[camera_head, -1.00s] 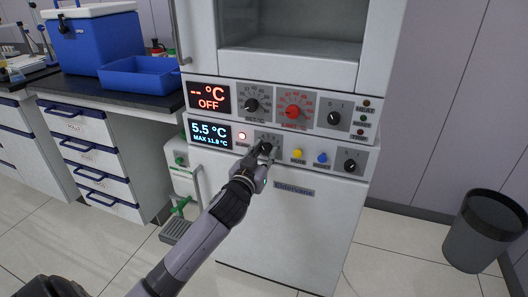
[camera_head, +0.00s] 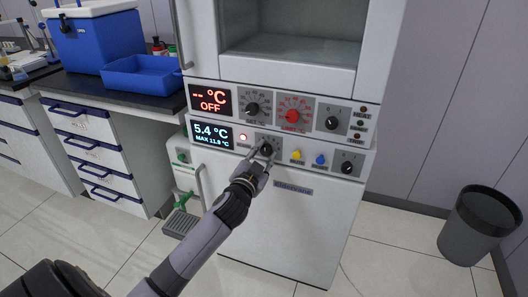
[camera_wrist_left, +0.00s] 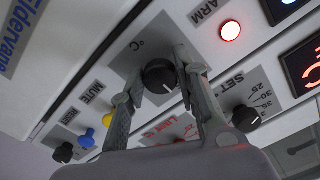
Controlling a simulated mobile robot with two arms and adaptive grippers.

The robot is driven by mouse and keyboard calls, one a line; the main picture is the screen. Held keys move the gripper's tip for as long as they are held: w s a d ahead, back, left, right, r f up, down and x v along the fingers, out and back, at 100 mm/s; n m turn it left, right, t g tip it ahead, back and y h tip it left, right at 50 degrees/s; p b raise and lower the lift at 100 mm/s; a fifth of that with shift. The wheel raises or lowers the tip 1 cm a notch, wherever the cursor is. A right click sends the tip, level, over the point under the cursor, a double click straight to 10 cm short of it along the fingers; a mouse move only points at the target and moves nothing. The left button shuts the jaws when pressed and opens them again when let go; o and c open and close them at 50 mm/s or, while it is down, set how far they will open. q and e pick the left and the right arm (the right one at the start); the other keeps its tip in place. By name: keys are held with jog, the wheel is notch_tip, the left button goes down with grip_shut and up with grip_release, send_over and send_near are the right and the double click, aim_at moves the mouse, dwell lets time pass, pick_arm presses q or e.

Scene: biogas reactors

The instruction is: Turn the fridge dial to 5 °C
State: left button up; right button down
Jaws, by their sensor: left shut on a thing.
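The fridge dial (camera_head: 267,148) is a black knob on a grey plate in the lower control row. It also shows in the left wrist view (camera_wrist_left: 159,75), with a white pointer line and a °C mark beside it. My left gripper (camera_head: 263,155) reaches it from below, its two fingers on either side of the knob, shut on it. In the left wrist view the fingers (camera_wrist_left: 160,82) flank the knob. They hide part of the scale, so I cannot read the setting. The fridge display (camera_head: 211,134) reads 5.4 °C. My right gripper is not in view.
A red lamp (camera_head: 243,137) glows left of the dial; yellow (camera_head: 296,155) and blue (camera_head: 320,159) buttons and another black knob (camera_head: 348,167) sit to its right. A bin (camera_head: 480,222) stands right.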

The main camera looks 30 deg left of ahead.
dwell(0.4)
pick_arm(q)
jog(key=o, duration=1.2)
jog(key=shift+c, duration=0.2)
jog(key=v, duration=1.2)
